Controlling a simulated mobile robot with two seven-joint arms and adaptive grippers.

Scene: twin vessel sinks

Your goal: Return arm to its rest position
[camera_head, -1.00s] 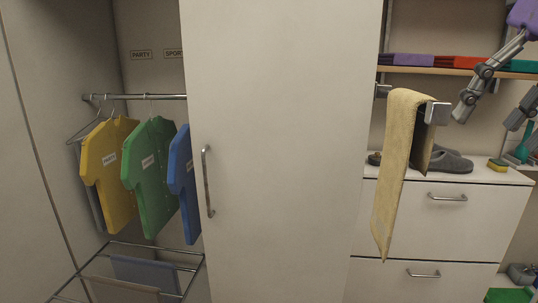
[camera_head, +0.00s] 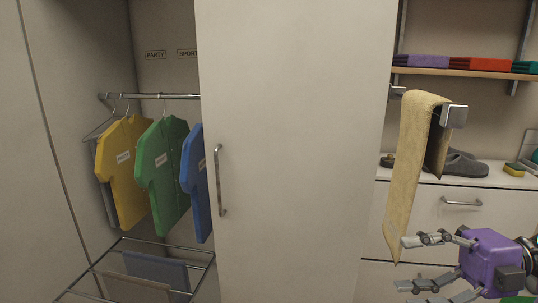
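My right gripper (camera_head: 412,266), with a purple body and grey fingers, comes in from the right edge at the lower right. Its fingers point left and are spread apart, with nothing between them. The upper fingertip overlaps the lower end of the yellow towel (camera_head: 408,160) in the picture; I cannot tell whether they touch. My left gripper is not in view.
The towel hangs over a metal rail (camera_head: 453,116). A tall white door (camera_head: 295,150) stands in the middle. Shirts hang on a rod (camera_head: 150,96) at the left. White drawers (camera_head: 470,220), grey slippers (camera_head: 462,165) and a wooden shelf (camera_head: 465,73) are at the right.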

